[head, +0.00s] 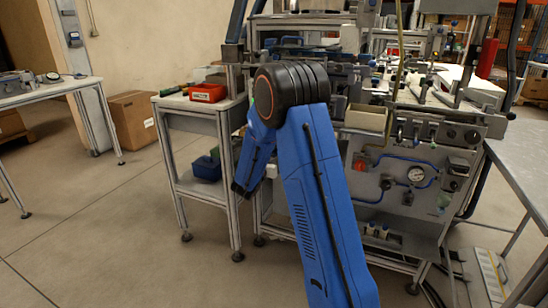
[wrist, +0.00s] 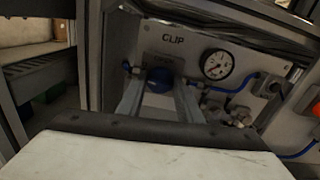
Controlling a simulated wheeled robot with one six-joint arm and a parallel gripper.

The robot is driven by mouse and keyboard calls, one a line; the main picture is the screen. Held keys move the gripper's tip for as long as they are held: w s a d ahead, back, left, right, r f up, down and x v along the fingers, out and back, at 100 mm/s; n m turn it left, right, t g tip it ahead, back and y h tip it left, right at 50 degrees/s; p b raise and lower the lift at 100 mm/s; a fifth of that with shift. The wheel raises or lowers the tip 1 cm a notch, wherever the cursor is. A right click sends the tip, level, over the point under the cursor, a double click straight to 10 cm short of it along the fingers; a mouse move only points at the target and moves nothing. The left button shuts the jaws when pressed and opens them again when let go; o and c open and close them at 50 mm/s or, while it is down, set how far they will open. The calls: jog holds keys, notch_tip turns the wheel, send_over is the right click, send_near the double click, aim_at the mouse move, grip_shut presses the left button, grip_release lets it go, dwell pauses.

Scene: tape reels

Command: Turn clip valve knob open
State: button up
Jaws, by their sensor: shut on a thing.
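In the wrist view, a blue knob (wrist: 160,82) sits on a grey panel (wrist: 185,42) below a "CLIP" label. My gripper (wrist: 158,92) reaches the panel with its two pale fingers, one on each side of the knob, and is shut on it. A smaller plate just above the knob carries lettering too blurred to read. The knob's exact turn angle cannot be told. In the head view my blue arm stands in front of the machine, and the knob and my fingertips cannot be made out there.
A round pressure gauge (wrist: 217,64) is right of the knob, with fittings and blue tubing beside it. In the head view, a side table (head: 200,103) with a red bin (head: 207,93) stands left of the machine. Open floor lies at the left.

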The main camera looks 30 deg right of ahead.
jog(key=m, duration=0.4)
jog(key=shift+s+d+f+m, duration=0.1)
jog(key=shift+m, duration=3.05)
jog(key=shift+s+f+m, duration=0.1)
jog(key=shift+m, duration=3.05)
jog(key=o, duration=1)
jog(key=shift+o, duration=0.2)
jog(key=v, duration=1.7)
jog(key=shift+s, duration=0.15)
